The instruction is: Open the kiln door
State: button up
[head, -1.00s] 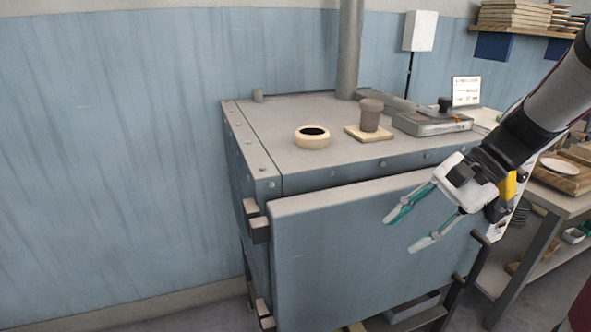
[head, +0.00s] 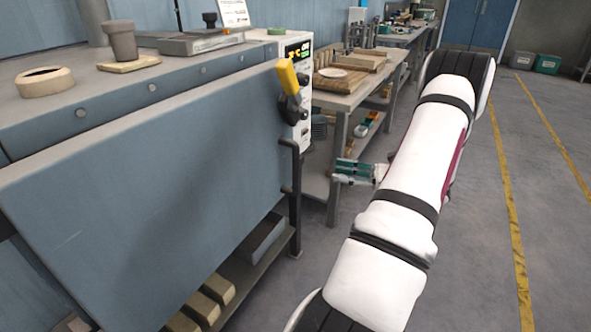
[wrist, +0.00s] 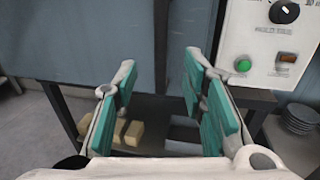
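The kiln door (head: 170,170) is a broad blue-grey slab on the kiln's front in the head view. It looks closed or nearly so; I cannot tell whether there is a gap. A yellow handle (head: 287,77) on a black latch is at its upper right corner. My gripper (head: 345,172) is right of the door and below the handle, apart from both, with its teal fingers pointing left. In the wrist view, my gripper (wrist: 158,75) is open with nothing between its fingers. The door (wrist: 80,45) fills the upper left there; the handle is not in that view.
A white control panel (head: 299,105) stands just right of the door, and its knob (wrist: 284,12) shows in the wrist view. A wooden-topped workbench (head: 350,90) is behind my gripper. Bricks (head: 205,308) lie on a shelf under the kiln. Open floor (head: 510,240) lies to the right.

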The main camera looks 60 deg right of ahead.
jog(key=b+x, duration=0.1)
jog(key=x, duration=1.2)
jog(key=shift+w+f, duration=0.1)
jog(key=shift+w, duration=0.2)
grip_shut()
